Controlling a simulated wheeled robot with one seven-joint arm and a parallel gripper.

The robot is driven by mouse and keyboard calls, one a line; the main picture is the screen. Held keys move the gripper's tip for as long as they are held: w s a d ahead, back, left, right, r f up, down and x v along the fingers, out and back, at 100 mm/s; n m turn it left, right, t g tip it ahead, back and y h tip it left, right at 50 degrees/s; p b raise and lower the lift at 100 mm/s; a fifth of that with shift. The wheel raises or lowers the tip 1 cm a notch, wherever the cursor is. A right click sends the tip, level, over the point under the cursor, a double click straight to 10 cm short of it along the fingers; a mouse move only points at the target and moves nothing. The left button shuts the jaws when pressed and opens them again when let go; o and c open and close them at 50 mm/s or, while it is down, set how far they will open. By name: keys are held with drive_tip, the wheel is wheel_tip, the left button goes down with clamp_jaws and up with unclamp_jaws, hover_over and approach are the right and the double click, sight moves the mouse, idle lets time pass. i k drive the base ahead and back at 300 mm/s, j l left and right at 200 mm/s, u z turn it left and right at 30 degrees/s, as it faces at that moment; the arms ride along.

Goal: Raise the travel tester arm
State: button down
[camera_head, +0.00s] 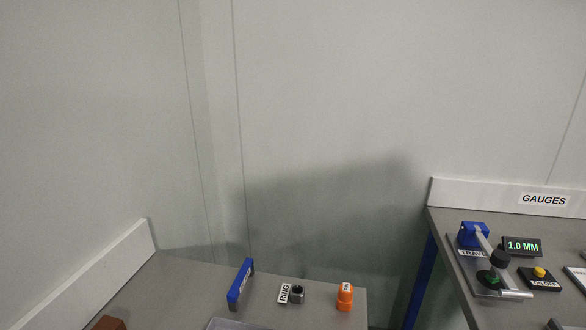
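The travel tester (473,235) stands on the gauges bench at the right of the head view. It has a blue block at the back, a partly covered "TRAV..." label and a grey base plate. Its silver arm (483,241) runs from the blue block toward the front right, with a black knob-like part (500,258) along it. A silver bar (515,293) lies at the front of the tester, beside a dark round part with a green mark (488,279). Whether the arm touches the part below it I cannot tell. My gripper is not in view.
Right of the tester are a display (522,246) reading 1.0 MM and a yellow button (540,272) on a dark box. The left bench (190,290) holds a blue-handled thing (240,284), a ring (298,294) and an orange object (345,296). A gap separates the benches.

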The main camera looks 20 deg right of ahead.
sight(499, 259)
drive_tip(key=z, duration=1.3)
